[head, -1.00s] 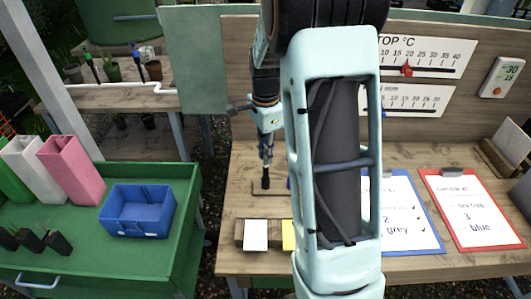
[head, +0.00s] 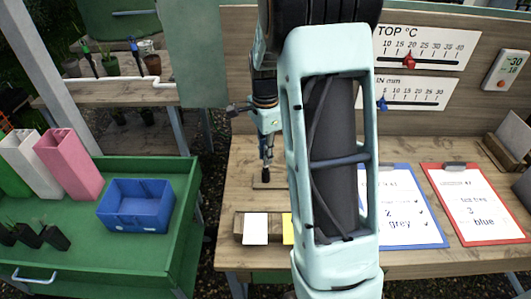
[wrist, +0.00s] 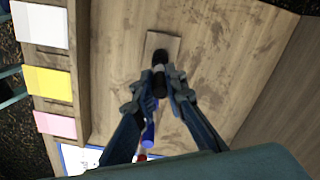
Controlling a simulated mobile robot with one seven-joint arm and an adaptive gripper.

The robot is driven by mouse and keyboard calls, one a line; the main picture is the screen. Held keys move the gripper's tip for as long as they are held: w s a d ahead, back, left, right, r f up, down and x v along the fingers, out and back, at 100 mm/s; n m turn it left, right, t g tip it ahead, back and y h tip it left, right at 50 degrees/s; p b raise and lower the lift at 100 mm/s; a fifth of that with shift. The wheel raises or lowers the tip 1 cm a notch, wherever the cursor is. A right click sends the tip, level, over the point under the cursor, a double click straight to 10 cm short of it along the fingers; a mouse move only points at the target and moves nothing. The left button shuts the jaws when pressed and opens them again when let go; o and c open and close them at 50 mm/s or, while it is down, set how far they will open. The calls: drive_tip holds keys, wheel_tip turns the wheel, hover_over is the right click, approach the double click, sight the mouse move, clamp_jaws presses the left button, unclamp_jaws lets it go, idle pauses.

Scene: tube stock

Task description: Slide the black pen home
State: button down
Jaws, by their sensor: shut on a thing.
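My gripper (head: 266,158) is over the bench, left of my arm in the head view. In the wrist view my gripper (wrist: 160,88) is shut on the black pen (wrist: 159,76), one finger on each side. The black pen (head: 265,176) points down at a small flat wooden block (head: 259,186) on the bench. The block also shows in the wrist view (wrist: 174,44). The pen's dark end overlaps the block; I cannot tell how far it is inside or whether it only touches. My arm hides part of the bench in the head view.
A blue pen (wrist: 149,132) and a red-ended thing (wrist: 142,157) are close by the fingers. A wooden strip with white (head: 256,228) and yellow cards lies in front. Blue (head: 440,241) and red (head: 511,240) clipboards lie right. A green cart (head: 182,225) with a blue bin (head: 137,220) stands left.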

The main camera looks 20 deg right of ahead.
drive_tip(key=c, duration=1.9)
unclamp_jaws()
drive_tip(key=shift+r, duration=0.15)
wheel_tip(320, 180, up, 12)
drive_tip(key=shift+f, duration=0.1)
